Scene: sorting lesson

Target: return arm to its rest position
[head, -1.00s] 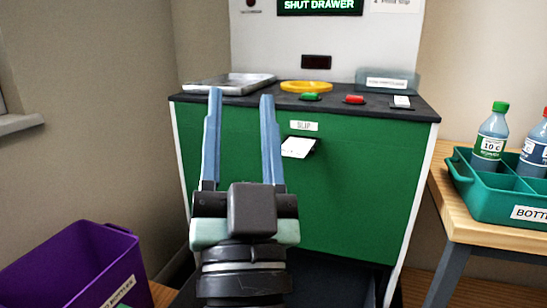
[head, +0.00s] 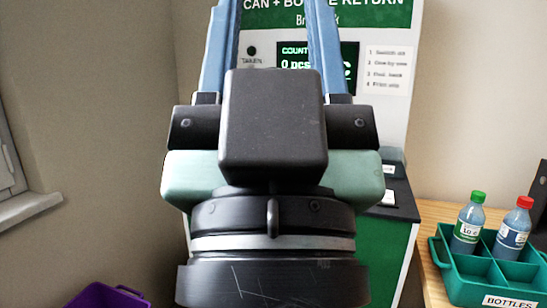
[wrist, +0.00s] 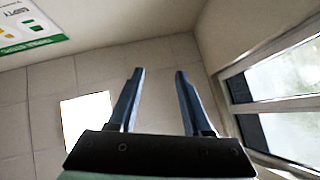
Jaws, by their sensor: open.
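My gripper (head: 275,22) is raised large in the middle of the head view, its two blue fingers spread and pointing up, with the tips cut off by the top edge. In the wrist view, the open fingers (wrist: 158,88) have nothing between them and point toward the ceiling. Behind my arm stands the green and white can and bottle return machine (head: 385,255). My gripper hides much of its front, including the slip slot and most of the counter. Its screen (head: 296,62) is partly covered and reads a count of 0 pcs.
A teal bottle crate (head: 490,283) with a green-capped bottle (head: 468,222) and a red-capped bottle (head: 513,228) stands on a wooden table (head: 432,210) at right. A purple bin (head: 105,297) is at lower left. The wrist view shows a ceiling light (wrist: 88,117) and a window (wrist: 285,100).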

